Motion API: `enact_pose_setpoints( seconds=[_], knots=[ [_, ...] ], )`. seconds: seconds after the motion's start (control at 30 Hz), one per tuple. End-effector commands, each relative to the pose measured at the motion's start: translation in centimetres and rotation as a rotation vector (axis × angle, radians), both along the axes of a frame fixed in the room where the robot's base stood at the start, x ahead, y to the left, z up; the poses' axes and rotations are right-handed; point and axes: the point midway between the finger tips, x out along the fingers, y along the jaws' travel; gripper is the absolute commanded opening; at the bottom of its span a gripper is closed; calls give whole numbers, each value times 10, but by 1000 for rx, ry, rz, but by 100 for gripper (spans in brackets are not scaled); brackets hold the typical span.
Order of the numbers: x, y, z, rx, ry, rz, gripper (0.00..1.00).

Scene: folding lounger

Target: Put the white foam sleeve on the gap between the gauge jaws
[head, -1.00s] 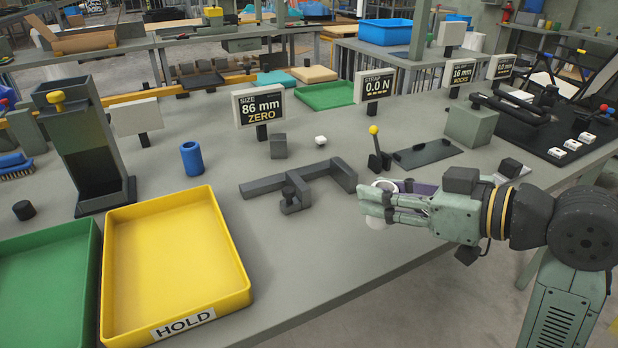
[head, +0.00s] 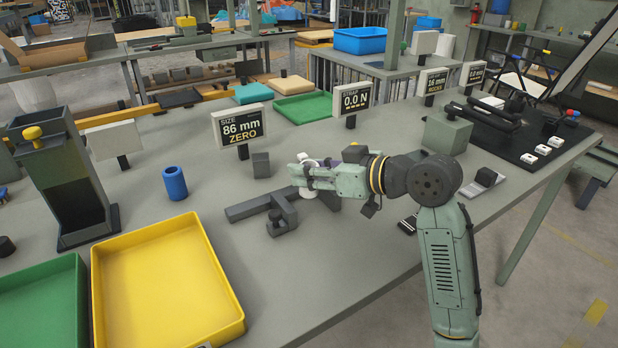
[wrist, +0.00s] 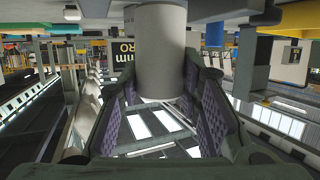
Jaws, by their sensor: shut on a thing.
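My gripper (head: 306,178) is shut on the white foam sleeve (head: 310,192), whose ends show above and below the fingers in the head view. In the wrist view the sleeve (wrist: 160,55) is a pale upright cylinder between the two dark finger pads. The dark grey gauge (head: 248,207) lies on the bench. Its near jaw (head: 284,218), with a knob, is to the lower left of my gripper. The far jaw is partly hidden behind my gripper and the sleeve. The sleeve appears over the far-jaw side; its height above the gauge cannot be told. The size display (head: 240,128) reads 86 mm ZERO.
A yellow tray (head: 239,325) and a green tray (head: 40,310) are at the front left. A blue cylinder (head: 174,184) stands near the tall dark bin (head: 65,185). A small grey block (head: 261,165) stands behind the gauge. A green-grey block (head: 447,134) is to the right.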

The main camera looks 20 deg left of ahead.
Motion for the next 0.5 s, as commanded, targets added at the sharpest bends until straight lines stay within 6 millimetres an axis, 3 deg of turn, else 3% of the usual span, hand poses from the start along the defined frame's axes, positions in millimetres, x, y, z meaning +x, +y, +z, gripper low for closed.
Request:
enact_pose_setpoints(
  seconds=[0.5],
  knots=[
    [3, 3, -37, -1, 1, -1, 13]
  ],
)
